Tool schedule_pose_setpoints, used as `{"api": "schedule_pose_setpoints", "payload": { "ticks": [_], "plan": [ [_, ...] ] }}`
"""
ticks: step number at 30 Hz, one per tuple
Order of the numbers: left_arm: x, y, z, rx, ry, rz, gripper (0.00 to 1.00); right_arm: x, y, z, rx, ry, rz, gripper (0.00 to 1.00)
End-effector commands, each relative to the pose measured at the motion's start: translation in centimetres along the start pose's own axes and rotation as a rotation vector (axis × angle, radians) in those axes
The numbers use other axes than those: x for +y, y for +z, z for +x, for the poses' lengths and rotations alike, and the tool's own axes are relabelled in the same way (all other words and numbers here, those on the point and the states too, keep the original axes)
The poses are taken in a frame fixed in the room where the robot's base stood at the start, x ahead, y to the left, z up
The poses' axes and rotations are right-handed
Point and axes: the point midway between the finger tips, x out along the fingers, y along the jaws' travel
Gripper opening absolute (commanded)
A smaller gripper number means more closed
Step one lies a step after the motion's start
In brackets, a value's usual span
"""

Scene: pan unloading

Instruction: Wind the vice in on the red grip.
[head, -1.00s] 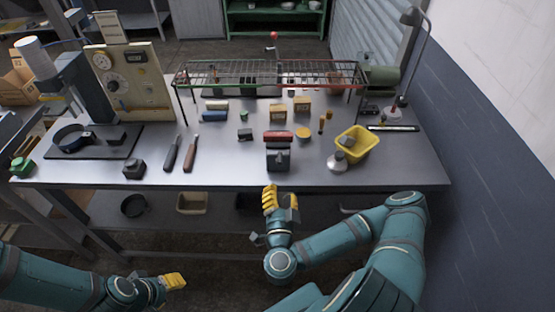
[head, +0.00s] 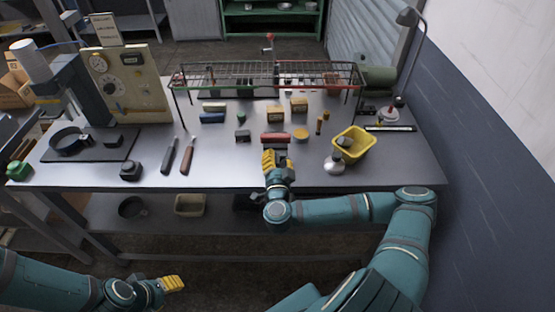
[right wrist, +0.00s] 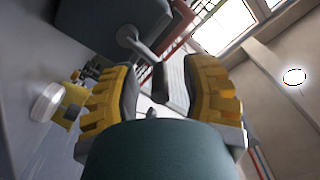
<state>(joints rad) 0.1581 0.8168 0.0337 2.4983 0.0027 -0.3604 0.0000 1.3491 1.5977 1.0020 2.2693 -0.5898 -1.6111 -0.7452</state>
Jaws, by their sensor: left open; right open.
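The red grip (head: 276,138) lies across the far side of the vice near the bench's front middle. In the head view my right gripper hides most of the vice. In the right wrist view the vice's dark body (right wrist: 105,28) fills the top left, and a metal crank arm (right wrist: 132,40) with a dark handle (right wrist: 160,83) reaches between my fingers. My right gripper (head: 275,159) is open around this handle; I cannot tell whether the fingers touch it. It also shows in the right wrist view (right wrist: 166,80). My left gripper (head: 173,284) is open and empty, low in front of the bench.
A yellow bin (head: 354,145) and a silver flask-like item (head: 334,163) stand right of the vice. Two dark-bladed tools (head: 187,155) lie to the left. A wire rack (head: 265,75) spans the back. The bench (head: 225,168) is bare between the tools and the vice.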

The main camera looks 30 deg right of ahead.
Motion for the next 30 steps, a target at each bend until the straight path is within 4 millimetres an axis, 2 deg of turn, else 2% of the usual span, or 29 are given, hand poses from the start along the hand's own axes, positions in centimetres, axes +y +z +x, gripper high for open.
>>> {"api": "schedule_pose_setpoints", "payload": {
  "ticks": [5, 6, 8, 9, 10, 22, 30],
  "plan": [
    [0.0, -0.01, 0.0, 0.0, 0.0, 0.0, 0.44, 0.0, 0.01, -0.01, 0.0, 0.0, 0.0, 0.44],
    [0.0, -0.01, 0.0, 0.0, 0.0, 0.0, 0.44, 0.0, 0.01, -0.02, 0.0, 0.0, 0.0, 0.4],
    [0.0, -0.01, 0.0, 0.0, 0.0, 0.0, 0.44, -0.01, 0.02, -0.03, 0.0, 0.0, 0.0, 0.19],
    [0.0, -0.01, 0.0, 0.0, 0.0, 0.0, 0.44, -0.01, 0.02, -0.03, 0.0, 0.0, 0.0, 0.05],
    [0.0, -0.01, 0.0, 0.0, 0.0, 0.0, 0.44, -0.01, 0.01, -0.03, 0.0, 0.0, 0.0, 0.0],
    [0.01, -0.01, -0.02, 0.0, 0.0, 0.0, 0.44, 0.1, -0.09, -0.03, 0.0, -0.001, 0.028, 0.0],
    [0.04, -0.02, -0.09, 0.0, 0.0, 0.0, 0.44, 0.7, -0.43, -0.01, 0.001, 0.0, 0.174, 0.0]
  ]
}}
